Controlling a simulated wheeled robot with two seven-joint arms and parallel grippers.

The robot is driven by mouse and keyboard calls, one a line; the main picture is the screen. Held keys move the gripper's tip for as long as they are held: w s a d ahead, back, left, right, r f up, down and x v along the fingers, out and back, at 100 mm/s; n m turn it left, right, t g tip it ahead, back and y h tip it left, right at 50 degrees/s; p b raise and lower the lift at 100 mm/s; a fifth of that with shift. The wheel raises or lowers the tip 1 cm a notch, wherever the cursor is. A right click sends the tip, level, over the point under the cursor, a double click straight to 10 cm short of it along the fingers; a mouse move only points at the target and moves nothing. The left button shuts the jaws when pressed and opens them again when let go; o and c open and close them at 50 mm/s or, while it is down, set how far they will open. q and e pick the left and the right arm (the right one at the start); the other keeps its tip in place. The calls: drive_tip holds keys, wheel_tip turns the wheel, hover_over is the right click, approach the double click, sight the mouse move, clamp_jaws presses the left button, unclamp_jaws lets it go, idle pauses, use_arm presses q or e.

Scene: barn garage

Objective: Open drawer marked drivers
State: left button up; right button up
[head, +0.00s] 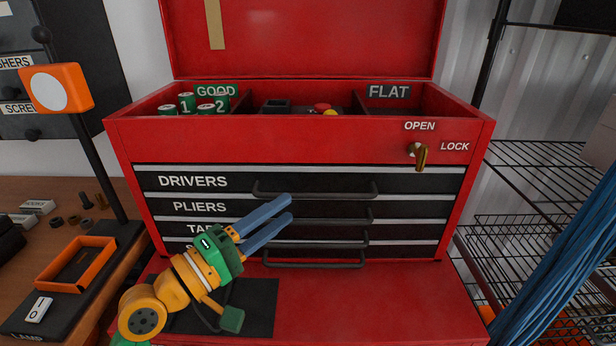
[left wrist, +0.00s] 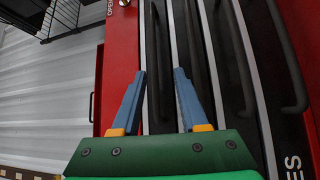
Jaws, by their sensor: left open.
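The red tool chest (head: 270,145) has several black drawers, all looking shut. The top one, the DRIVERS drawer (head: 240,181), has a dark bar handle (head: 335,194). My left gripper (head: 290,207) is open, its blue fingers pointing up and right, with the upper fingertip just below that handle in the head view. In the left wrist view the picture is turned, and a dark handle (left wrist: 154,60) lies between the open fingers (left wrist: 160,72). I cannot tell whether the fingers reach around it. A brass key (head: 420,157) sits in the lock by the OPEN and LOCK labels. My right gripper is not in view.
The PLIERS drawer (head: 225,208) and further handles lie close below. Green cans (head: 187,102) stand in the chest's open top. A lamp (head: 58,90) and an orange tray (head: 78,264) are at left. A wire rack (head: 535,170) stands at right.

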sight(305, 198)
use_arm(q)
drive_tip(key=w+d, duration=0.1)
drive_tip(key=w+d+r+p, duration=0.1)
drive_tip(key=d, duration=0.1)
drive_tip(key=w+d, duration=0.1)
drive_tip(key=d, duration=0.1)
drive_tip(key=shift+r+p, duration=0.35)
drive_tip(key=shift+p, duration=0.05)
drive_tip(key=shift+w+f, duration=0.15)
drive_tip(key=shift+w, duration=0.1)
drive_tip(key=shift+s, duration=0.1)
clamp_jaws()
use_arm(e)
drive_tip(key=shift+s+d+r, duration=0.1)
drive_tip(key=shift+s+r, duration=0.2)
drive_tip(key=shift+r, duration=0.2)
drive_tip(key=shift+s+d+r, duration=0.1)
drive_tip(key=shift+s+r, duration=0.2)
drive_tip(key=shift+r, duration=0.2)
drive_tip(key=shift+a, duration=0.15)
